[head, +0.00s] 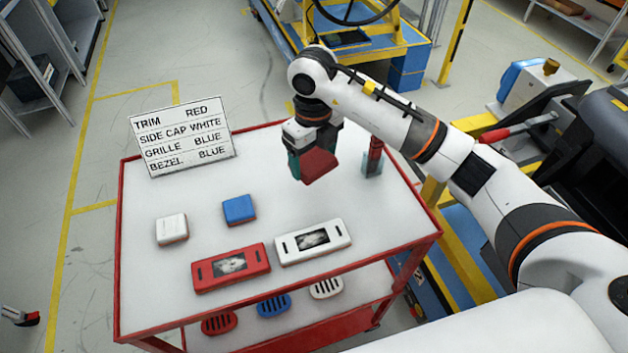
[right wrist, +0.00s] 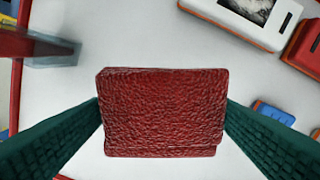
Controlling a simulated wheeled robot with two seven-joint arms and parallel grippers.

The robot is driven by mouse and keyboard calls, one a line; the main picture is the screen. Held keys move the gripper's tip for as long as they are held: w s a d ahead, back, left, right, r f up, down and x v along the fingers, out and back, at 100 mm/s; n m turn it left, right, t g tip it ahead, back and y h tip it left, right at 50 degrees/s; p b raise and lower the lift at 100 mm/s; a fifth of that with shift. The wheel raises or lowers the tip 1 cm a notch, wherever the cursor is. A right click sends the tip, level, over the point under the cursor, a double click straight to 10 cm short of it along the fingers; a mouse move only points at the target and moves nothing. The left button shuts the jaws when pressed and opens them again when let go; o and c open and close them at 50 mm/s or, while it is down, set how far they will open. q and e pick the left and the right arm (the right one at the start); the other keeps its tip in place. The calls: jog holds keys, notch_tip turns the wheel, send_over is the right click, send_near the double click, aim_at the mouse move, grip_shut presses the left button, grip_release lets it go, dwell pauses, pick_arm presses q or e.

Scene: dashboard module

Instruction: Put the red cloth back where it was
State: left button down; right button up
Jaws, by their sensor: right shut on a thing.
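The red cloth (head: 320,163) is a dark red, folded, rough-textured block. It is held above the back right part of the white-topped cart (head: 270,180). It also shows in the right wrist view (right wrist: 163,110), filling the middle. My right gripper (head: 313,166) is shut on it, with one green finger against each side. In the right wrist view the fingers (right wrist: 163,125) touch its left and right edges. The cloth hides the cart top under it.
A clear holder (head: 373,166) with a red-and-dark item stands right of the cloth. A sign (head: 185,135) stands back left. A white block (head: 171,229), a blue block (head: 239,210), a red panel (head: 205,278) and a white panel (head: 338,230) lie nearer. Several grilles (head: 273,305) sit below.

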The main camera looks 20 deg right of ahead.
aim_at(314, 188)
notch_tip(314, 188, down, 6)
jog(key=shift+f+p, duration=0.1)
jog(key=shift+p, duration=0.4)
jog(key=shift+f, duration=0.3)
jog(key=shift+f, duration=0.1)
jog(key=shift+f, duration=0.15)
jog(key=o, duration=0.9)
jog(key=shift+r, duration=0.6)
notch_tip(314, 188, up, 11)
jog(key=shift+r+b, duration=0.2)
jog(key=shift+b, duration=0.8)
